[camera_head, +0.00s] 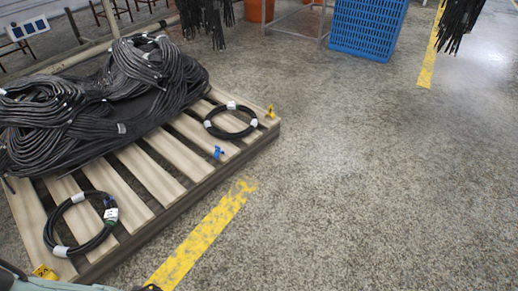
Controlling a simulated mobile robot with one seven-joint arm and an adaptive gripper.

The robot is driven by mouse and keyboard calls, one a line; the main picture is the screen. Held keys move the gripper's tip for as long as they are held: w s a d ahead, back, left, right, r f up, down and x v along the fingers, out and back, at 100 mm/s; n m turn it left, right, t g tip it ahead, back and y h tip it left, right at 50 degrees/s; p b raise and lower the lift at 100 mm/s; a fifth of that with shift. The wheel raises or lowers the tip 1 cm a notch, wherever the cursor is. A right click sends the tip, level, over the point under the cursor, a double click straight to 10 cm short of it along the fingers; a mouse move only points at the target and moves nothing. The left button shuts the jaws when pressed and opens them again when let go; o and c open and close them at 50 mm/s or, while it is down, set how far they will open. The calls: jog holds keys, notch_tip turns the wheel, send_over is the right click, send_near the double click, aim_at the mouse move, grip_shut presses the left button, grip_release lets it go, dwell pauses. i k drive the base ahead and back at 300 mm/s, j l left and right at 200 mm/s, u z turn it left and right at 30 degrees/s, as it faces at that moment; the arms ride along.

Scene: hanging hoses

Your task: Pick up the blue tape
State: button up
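A small blue item (218,153), which looks like the blue tape, is on the slats of a wooden pallet (146,174), near the pallet's right edge. It is too small to make out its exact shape. It stands clear of the coiled hoses around it. My gripper does not show; only what seems to be a part of my arm is at the bottom left corner.
A black hose coil (230,134) lies behind the blue item, and another coil (82,242) lies at the front left. A large heap of black hoses (150,75) covers the pallet's back. A blue crate (367,28) stands behind. The floor (370,190) at right is clear.

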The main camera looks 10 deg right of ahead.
aim_at(217, 153)
jog(key=i+j+z, duration=0.4)
jog(key=i, duration=0.45)
jog(key=i+j+z, duration=0.35)
jog(key=i+j, duration=0.4)
